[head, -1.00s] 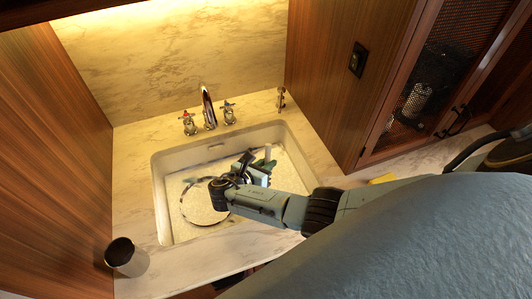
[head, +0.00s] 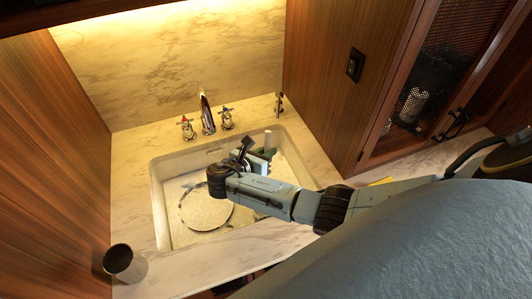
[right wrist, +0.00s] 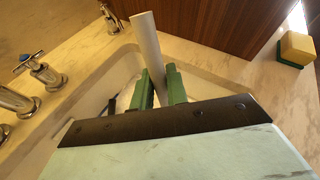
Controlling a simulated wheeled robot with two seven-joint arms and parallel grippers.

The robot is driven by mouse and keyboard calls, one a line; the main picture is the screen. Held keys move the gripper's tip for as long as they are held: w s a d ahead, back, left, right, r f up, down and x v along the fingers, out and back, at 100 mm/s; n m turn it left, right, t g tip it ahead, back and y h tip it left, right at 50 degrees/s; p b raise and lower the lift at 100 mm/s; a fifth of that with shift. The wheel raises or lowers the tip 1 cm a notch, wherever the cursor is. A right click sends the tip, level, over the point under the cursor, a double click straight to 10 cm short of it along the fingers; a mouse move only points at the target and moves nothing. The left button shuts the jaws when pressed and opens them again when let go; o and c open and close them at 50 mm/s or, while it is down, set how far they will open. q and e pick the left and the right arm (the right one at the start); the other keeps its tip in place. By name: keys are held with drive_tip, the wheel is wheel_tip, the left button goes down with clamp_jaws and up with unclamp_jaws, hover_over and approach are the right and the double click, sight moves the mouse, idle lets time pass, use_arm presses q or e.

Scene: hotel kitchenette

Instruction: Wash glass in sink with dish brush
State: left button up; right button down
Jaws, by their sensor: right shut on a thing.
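My right gripper (head: 264,156) is over the right part of the sink (head: 160,210). Its green fingers (right wrist: 160,88) are shut on a pale stick-like handle, seemingly the dish brush (right wrist: 146,45), which sticks up from between them. The handle's top also shows in the head view (head: 268,138); its lower end is hidden. A dark, shiny tumbler (head: 118,262), seemingly the glass, stands on the counter at the front left, apart from the gripper. My left gripper is not in view.
A round, flat plate-like thing (head: 205,208) lies in the sink. A faucet (head: 207,113) with two handles stands behind it. A yellow and green sponge (right wrist: 297,48) lies on the counter to the right. A wooden wall (head: 330,80) rises at the sink's right.

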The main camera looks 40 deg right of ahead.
sight(269, 139)
idle(0.3)
drive_tip(key=shift+r, duration=2.5)
